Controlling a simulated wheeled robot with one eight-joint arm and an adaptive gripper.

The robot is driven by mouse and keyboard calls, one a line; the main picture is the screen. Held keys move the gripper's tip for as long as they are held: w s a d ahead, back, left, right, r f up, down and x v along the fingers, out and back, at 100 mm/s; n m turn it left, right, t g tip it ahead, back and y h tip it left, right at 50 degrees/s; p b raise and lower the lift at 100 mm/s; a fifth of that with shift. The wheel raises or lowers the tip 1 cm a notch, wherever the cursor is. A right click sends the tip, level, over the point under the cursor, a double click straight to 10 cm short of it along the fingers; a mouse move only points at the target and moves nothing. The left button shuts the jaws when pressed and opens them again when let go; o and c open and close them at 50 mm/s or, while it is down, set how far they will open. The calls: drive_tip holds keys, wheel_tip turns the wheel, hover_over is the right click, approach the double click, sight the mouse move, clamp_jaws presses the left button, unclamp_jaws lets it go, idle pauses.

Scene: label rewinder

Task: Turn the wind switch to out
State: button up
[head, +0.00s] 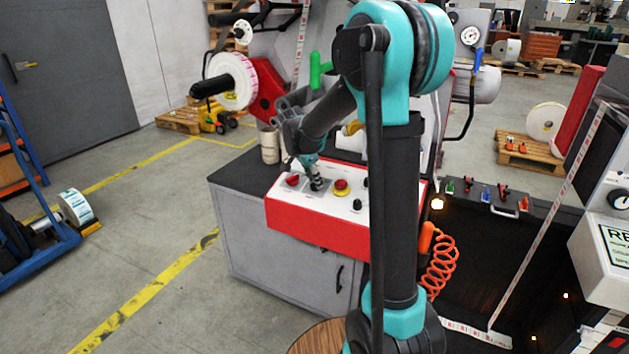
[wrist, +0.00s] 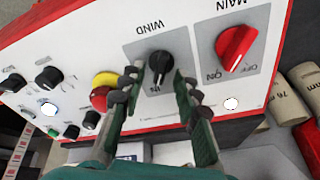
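The wind switch (wrist: 160,65) is a black knob under the upside-down WIND label in the wrist view. The word IN is printed by its lower end; I cannot see an OUT mark. The knob's ridge runs roughly up and down in that view, with its lower end towards IN. My gripper (wrist: 159,79) is open, its two green fingers with dark tips on either side of the knob. The right tip is very near the knob; I cannot tell whether it touches. In the head view my gripper (head: 316,184) is at the panel and covers the switch.
The white-topped control panel (head: 322,205) has a red front. A red MAIN knob (wrist: 236,47) is on one side of the switch. A yellow-and-red stop button (wrist: 104,80) is close beside the left finger. Several black knobs lie beyond. Cardboard cores (wrist: 293,96) stand near the panel.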

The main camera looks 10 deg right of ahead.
drive_tip(key=shift+w+d+f, duration=0.1)
drive_tip(key=shift+f, duration=0.25)
drive_tip(key=shift+c, duration=0.5)
clamp_jaws()
drive_tip(key=shift+n, duration=0.4)
drive_tip(key=n, duration=0.5)
drive_tip(key=shift+n+t+y, duration=0.4)
drive_tip(key=n, duration=0.5)
drive_tip(key=shift+n+y, duration=0.3)
drive_tip(key=shift+y, duration=0.1)
